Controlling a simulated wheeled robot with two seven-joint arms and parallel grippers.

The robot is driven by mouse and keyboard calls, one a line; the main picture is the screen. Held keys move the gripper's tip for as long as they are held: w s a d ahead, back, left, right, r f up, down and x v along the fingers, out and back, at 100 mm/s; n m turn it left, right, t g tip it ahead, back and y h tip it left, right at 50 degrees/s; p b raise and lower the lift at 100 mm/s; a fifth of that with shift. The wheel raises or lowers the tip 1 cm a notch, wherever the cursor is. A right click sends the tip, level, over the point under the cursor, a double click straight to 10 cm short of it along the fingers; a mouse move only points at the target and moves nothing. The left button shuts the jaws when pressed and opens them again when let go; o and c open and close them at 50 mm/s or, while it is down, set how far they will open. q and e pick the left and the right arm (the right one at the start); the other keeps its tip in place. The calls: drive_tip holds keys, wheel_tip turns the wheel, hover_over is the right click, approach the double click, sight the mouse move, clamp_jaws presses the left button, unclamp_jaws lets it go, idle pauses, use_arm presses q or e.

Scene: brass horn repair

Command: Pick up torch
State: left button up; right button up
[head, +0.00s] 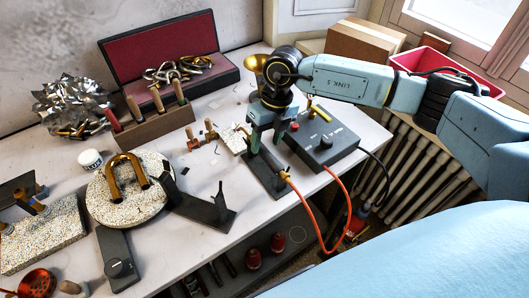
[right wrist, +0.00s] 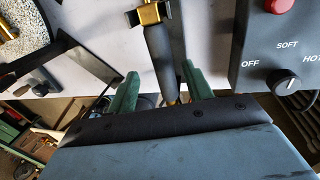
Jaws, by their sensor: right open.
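The torch, with a black handle (right wrist: 163,50) and brass fittings, rests on a dark stand (head: 267,182) near the front edge of the bench. In the head view its brass rear end (head: 284,174) shows with an orange hose, and my gripper hides much of the rest. My right gripper (head: 267,142) is open, with green fingers pointing down at the torch. In the right wrist view the fingers (right wrist: 159,75) lie on either side of the handle, the right finger closer to it. My left gripper is not in view.
A control box (head: 322,140) with a knob and red button stands close on the right. A dark angled bracket (head: 205,208) and a round speckled block (head: 103,203) with a brass bend are left. A wooden tool rack (head: 153,128) and red-lined case (head: 150,50) stand behind.

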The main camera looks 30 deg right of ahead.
sight(265, 149)
drive_tip(key=shift+a+f, duration=0.2)
drive_tip(key=shift+f, duration=1.15)
drive_tip(key=shift+a+f, duration=0.15)
drive_tip(key=shift+f, duration=1.2)
drive_tip(key=c, duration=1)
